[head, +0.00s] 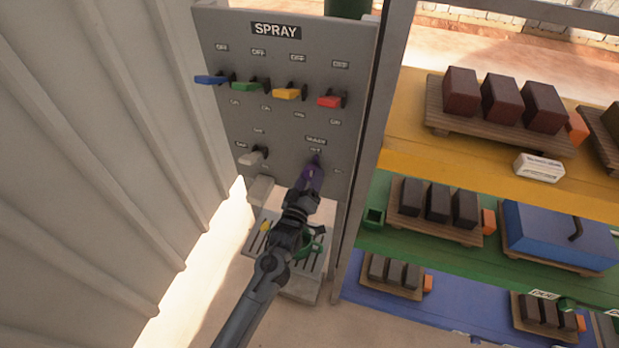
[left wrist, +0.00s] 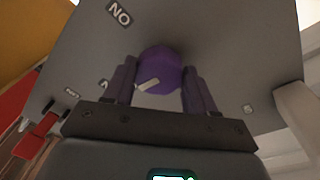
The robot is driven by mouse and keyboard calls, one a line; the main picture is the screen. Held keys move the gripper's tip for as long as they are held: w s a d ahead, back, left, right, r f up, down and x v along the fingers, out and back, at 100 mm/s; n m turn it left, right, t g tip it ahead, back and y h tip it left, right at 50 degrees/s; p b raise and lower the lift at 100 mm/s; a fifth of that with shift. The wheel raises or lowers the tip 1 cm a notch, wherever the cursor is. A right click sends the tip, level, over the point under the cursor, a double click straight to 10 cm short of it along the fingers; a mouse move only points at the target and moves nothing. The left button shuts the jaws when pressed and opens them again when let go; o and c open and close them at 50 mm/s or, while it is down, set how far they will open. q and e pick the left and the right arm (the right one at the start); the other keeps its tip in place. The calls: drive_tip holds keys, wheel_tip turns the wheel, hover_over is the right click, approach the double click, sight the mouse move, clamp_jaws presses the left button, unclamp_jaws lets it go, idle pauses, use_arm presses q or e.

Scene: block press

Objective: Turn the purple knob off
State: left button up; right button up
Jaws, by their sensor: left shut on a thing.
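The purple knob (left wrist: 160,68) is on the grey panel, and in the left wrist view it sits between the two fingers of my left gripper (left wrist: 160,90). A white pointer mark on the knob slants toward the lower left in that view. A label that reads "NO" as seen there lies above and left of the knob. In the head view my left gripper (head: 311,175) reaches up to the lower right of the SPRAY panel (head: 222,120) and is shut on the knob, largely hiding it. My right gripper is in neither view.
Blue (head: 210,79), green (head: 245,86), yellow (head: 287,93) and red (head: 329,101) levers line the panel above. A whitish knob (head: 252,157) sits left of my gripper. Shelves with dark blocks stand right; a corrugated wall (head: 90,150) stands left.

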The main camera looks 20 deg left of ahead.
use_arm(q)
drive_tip(key=shift+n, duration=0.6)
drive_tip(key=o, duration=1.1)
drive_tip(key=shift+c, duration=0.2)
drive_tip(key=shift+s, duration=0.1)
drive_tip(key=s+f+p, duration=0.1)
drive_tip(key=s, duration=0.9)
drive_tip(key=shift+s+d, duration=0.25)
drive_tip(key=shift+s, duration=0.05)
drive_tip(key=shift+f, duration=0.1)
